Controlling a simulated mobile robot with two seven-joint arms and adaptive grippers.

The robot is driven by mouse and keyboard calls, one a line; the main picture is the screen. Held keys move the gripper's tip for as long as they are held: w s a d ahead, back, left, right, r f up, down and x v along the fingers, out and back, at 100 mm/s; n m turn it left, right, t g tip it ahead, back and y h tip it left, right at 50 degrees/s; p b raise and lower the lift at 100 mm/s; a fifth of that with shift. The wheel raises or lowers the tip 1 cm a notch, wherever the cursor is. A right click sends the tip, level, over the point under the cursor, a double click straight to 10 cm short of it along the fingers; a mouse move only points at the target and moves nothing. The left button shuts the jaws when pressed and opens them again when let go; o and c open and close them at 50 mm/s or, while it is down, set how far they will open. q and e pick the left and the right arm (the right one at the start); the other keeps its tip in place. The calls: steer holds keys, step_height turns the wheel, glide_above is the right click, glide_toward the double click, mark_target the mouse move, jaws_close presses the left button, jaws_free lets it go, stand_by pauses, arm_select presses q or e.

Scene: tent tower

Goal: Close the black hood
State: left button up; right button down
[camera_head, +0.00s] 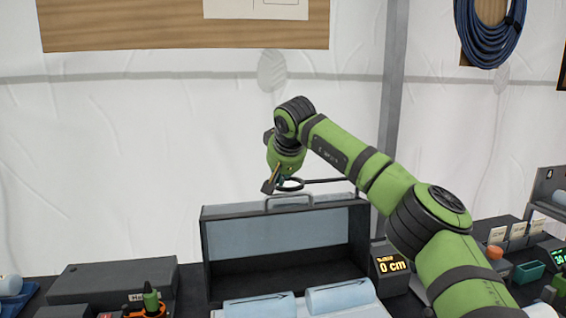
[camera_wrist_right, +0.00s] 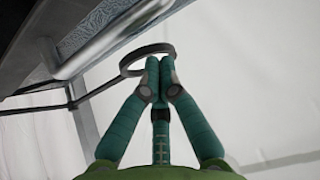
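The black hood (camera_head: 208,268) stands at the back of the bench, with its dark frame around a grey-blue inner panel and its front open toward me. A light grey bar handle (camera_head: 289,197) rises from its top edge. A dark ring (camera_head: 291,184) on a thin rod is just above the handle; the ring also shows in the right wrist view (camera_wrist_right: 128,62). My right gripper (camera_head: 269,186) is above the hood's top edge, left of the ring. In the right wrist view its teal fingertips (camera_wrist_right: 160,66) are together at the ring; I cannot tell whether they pass through it.
Light blue pads (camera_head: 338,297) lie in front of the hood. A display reading 0 cm (camera_head: 391,267) stands to its right. A dark flat box (camera_head: 112,279) and a green and orange item (camera_head: 150,300) are at the left. Small bins (camera_head: 528,272) are at the right.

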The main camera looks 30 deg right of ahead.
mark_target(283, 208)
steer(key=shift+w+f, duration=0.2)
steer(key=shift+f, duration=0.2)
steer(key=shift+s+a+f, duration=0.1)
steer(key=shift+s, duration=0.2)
steer(key=shift+s+a, duration=0.2)
steer(key=shift+s, duration=0.6)
steer(key=shift+s+a, duration=0.2)
steer(key=shift+s, duration=0.55)
steer(key=shift+b, duration=0.3)
